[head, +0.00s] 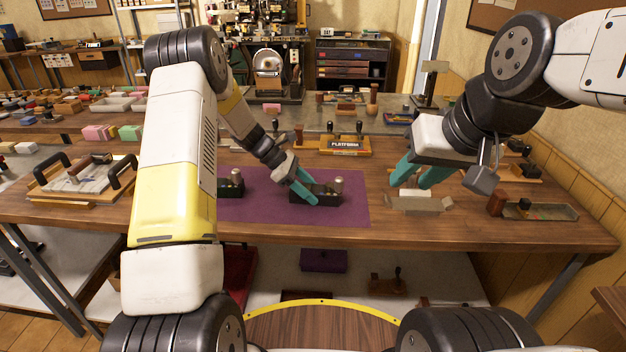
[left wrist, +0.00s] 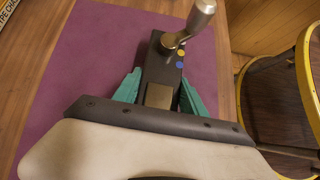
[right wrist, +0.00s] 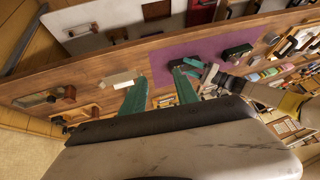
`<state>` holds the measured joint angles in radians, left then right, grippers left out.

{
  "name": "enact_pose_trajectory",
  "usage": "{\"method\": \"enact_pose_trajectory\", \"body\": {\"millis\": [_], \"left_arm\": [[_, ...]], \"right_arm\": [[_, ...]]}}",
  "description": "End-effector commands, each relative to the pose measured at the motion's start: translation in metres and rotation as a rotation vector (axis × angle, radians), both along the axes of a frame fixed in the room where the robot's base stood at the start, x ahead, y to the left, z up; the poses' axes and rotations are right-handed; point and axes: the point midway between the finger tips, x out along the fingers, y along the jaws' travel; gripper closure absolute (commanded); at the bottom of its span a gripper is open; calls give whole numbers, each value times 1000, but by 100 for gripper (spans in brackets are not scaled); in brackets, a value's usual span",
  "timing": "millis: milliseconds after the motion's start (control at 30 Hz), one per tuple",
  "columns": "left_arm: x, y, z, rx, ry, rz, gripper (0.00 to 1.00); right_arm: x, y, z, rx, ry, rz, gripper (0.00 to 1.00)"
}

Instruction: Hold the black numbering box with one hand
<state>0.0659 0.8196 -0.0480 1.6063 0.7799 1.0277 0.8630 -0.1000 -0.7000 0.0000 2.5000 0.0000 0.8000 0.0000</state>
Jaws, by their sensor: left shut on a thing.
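The black numbering box (head: 322,194) lies on the purple mat (head: 262,207), with a grey metal crank handle on its right end. In the left wrist view the box (left wrist: 160,68) shows a blue and a yellow dot beside the crank (left wrist: 188,28). My left gripper (head: 304,192) is shut on the box, with its green fingers (left wrist: 160,92) on either side of it. My right gripper (head: 408,176) is open and empty above the table, right of the mat; its spread green fingers also show in the right wrist view (right wrist: 160,92).
A second dark box (head: 231,186) sits on the mat's left, partly behind my left arm. A box labelled PLATFORM (head: 345,145) stands behind the mat. A pale block (head: 412,201) lies under my right gripper, and a grey tray (head: 540,211) lies further right.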

Motion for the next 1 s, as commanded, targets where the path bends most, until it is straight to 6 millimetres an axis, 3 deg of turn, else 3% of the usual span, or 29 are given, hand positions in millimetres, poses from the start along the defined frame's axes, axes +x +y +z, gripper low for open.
{"method": "enact_pose_trajectory", "body": {"millis": [33, 100, 233, 367, 667, 1000], "left_arm": [[-1, 0, -1, 1, 2, -1, 86], [-1, 0, -1, 1, 2, -1, 87], [-1, 0, -1, 1, 2, -1, 87], [-1, 0, -1, 1, 2, -2, 87], [-1, 0, -1, 1, 2, -2, 87], [-1, 0, -1, 1, 2, -2, 87]], "right_arm": [[0, 0, 0, 0, 0, 0, 62], [1, 0, 0, -5, 1, 6, 51], [9, 1, 3, -68, 7, 78, 51], [30, 4, 7, -225, 26, 285, 51], [105, 28, 7, -630, 94, 1046, 51], [193, 66, -24, -842, 68, 1980, 51]]}}
